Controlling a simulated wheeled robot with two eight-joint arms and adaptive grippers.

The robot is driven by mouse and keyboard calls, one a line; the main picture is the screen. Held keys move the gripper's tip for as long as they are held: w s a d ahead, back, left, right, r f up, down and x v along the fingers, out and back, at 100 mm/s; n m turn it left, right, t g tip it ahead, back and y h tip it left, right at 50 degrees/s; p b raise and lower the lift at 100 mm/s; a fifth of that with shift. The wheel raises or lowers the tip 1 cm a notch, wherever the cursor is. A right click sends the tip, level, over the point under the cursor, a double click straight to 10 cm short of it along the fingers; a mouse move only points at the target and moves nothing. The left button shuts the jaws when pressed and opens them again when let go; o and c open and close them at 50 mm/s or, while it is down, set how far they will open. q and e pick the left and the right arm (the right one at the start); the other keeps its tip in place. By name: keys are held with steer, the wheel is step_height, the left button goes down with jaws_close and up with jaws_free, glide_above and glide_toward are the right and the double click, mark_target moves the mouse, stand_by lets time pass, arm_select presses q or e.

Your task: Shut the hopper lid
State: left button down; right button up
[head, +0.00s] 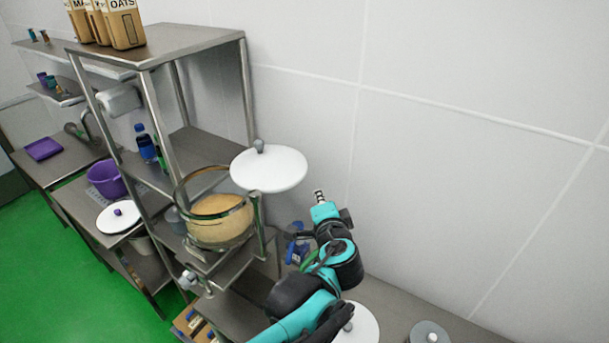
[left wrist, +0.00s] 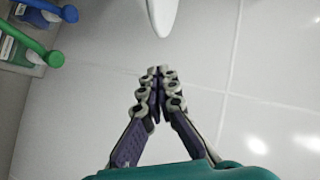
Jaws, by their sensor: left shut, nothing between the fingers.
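The hopper (head: 213,238) is a clear round vessel with tan powder inside, on the metal rack. Its mouth is open. The hopper lid (head: 272,170), a white disc with a grey knob, is raised and off to the right of the mouth, near a post at the hopper's side. My left gripper (head: 319,194) is just right of the lid and a little below it, apart from it in the head view. In the left wrist view its fingers (left wrist: 158,74) are shut and empty, and a white rounded edge, probably the lid (left wrist: 163,14), shows beyond the tips. My right gripper is not in view.
The metal rack (head: 185,40) bears several oats-type packs (head: 125,24) on top. A blue bottle (head: 145,143) stands on a shelf behind the hopper. A purple pot (head: 106,180) and a white lid (head: 118,217) are at left. Bare wall (head: 440,170) lies right of the gripper.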

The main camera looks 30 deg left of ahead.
arm_select(q)
glide_toward(303, 177)
steer(key=w, duration=0.4)
steer(key=a, duration=0.1)
steer(key=a+f+p, duration=0.1)
steer(key=shift+w+a+f, duration=0.25)
steer(key=shift+w+a, duration=0.15)
steer(key=shift+a+f, duration=0.1)
